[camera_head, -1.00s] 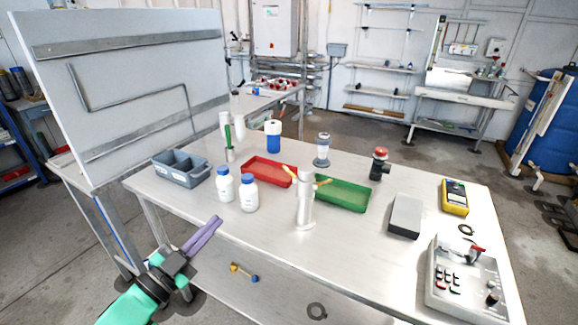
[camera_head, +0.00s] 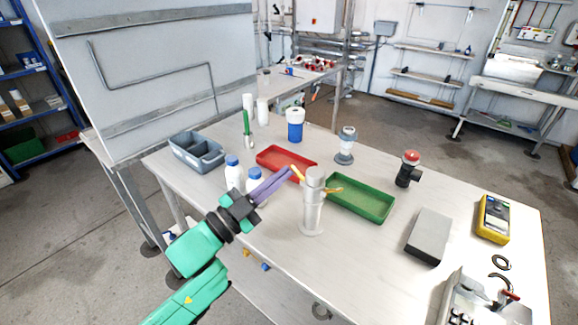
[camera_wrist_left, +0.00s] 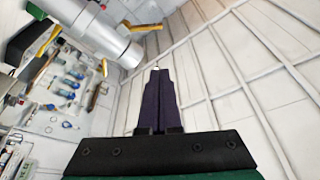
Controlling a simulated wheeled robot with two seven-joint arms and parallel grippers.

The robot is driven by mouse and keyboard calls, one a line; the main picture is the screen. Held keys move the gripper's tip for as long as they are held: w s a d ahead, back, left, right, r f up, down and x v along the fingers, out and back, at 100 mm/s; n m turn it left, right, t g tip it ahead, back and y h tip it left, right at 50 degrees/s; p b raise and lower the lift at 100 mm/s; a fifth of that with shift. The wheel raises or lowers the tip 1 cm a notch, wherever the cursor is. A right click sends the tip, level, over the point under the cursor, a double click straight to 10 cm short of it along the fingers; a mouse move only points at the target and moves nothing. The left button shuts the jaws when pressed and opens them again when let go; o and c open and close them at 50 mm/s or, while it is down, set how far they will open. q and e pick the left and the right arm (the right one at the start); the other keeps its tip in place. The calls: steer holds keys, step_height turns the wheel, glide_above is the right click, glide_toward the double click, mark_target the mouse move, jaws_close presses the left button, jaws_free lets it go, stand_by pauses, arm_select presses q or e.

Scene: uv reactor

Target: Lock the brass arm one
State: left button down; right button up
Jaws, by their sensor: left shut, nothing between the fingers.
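A silver upright cylinder (camera_head: 313,205) stands on the table with two brass arms near its top. One brass arm (camera_head: 298,173) points up and left; the other brass arm (camera_head: 333,190) points right. I cannot tell which is arm one. My left gripper (camera_head: 288,171) is shut and empty, its purple fingers beside the left-hand brass arm; I cannot tell whether they touch. In the left wrist view, the shut fingers (camera_wrist_left: 155,72) point toward the cylinder (camera_wrist_left: 95,32), with one brass arm (camera_wrist_left: 142,27) close beyond the tips. My right gripper is not in view.
White bottles with blue caps (camera_head: 233,172) stand partly behind my left gripper. A red tray (camera_head: 285,160) and a green tray (camera_head: 362,199) lie behind the cylinder. A grey block (camera_head: 429,236) lies to the right. The table in front of the cylinder is clear.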

mark_target(297, 173)
arm_select(q)
steer(key=w, duration=0.1)
steer(key=w+d+f+p, duration=0.1)
steer(key=w, duration=0.1)
steer(key=w+f, duration=0.1)
steer(key=shift+w+d, duration=0.25)
steer(key=shift+d, duration=0.05)
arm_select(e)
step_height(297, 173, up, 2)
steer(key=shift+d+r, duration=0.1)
arm_select(q)
steer(key=shift+a+n+p, duration=0.2)
steer(key=shift+n+p, duration=0.1)
steer(key=shift+w+d+n, duration=0.1)
steer(key=shift+n, duration=0.2)
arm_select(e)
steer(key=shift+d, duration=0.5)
arm_select(q)
steer(key=shift+f, duration=0.1)
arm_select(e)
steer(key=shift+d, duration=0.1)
